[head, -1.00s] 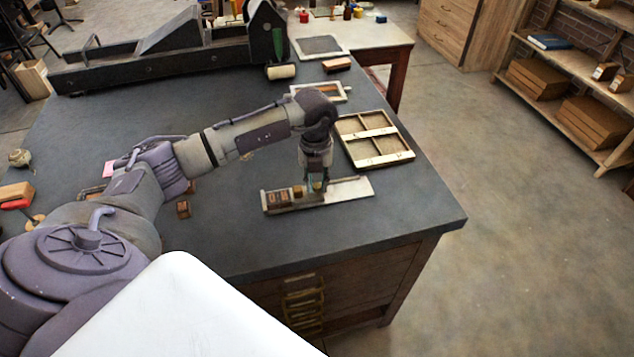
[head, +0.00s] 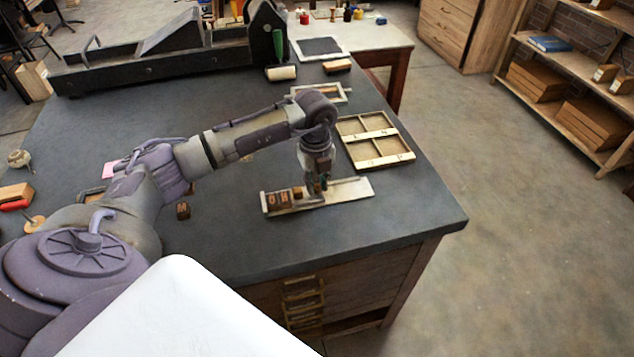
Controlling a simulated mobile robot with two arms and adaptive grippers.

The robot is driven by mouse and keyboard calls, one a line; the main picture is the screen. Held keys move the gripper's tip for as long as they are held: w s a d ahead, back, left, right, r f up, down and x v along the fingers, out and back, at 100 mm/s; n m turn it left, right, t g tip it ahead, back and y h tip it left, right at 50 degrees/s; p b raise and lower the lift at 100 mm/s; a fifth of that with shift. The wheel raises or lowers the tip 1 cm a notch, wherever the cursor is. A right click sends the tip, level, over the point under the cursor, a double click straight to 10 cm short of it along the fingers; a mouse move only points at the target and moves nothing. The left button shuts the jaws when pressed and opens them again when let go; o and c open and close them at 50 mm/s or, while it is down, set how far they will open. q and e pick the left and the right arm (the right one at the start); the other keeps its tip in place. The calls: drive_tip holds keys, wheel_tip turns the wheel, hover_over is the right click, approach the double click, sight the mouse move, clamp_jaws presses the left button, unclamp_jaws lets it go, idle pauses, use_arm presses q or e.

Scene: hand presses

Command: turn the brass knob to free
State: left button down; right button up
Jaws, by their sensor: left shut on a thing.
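A flat metal composing stick (head: 348,190) lies near the front right of the dark worktop. Wooden letter blocks (head: 279,199) stand at its left end, with a smaller brownish piece (head: 297,192) beside them. My left gripper (head: 318,189) points down over the middle of the stick, just right of that piece. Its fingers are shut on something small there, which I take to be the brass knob. The fingers hide the knob almost wholly, so its turn position cannot be read. My right gripper is out of view.
A wooden divided tray (head: 375,141) lies right behind the stick. A small wooden block (head: 183,210) lies left of it. A dark press (head: 170,65) and a pale roller (head: 281,73) stand at the back. The worktop (head: 400,215) is clear toward its right corner.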

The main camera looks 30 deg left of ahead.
use_arm(q)
drive_tip(key=c, duration=1)
unclamp_jaws()
drive_tip(key=shift+d, duration=0.1)
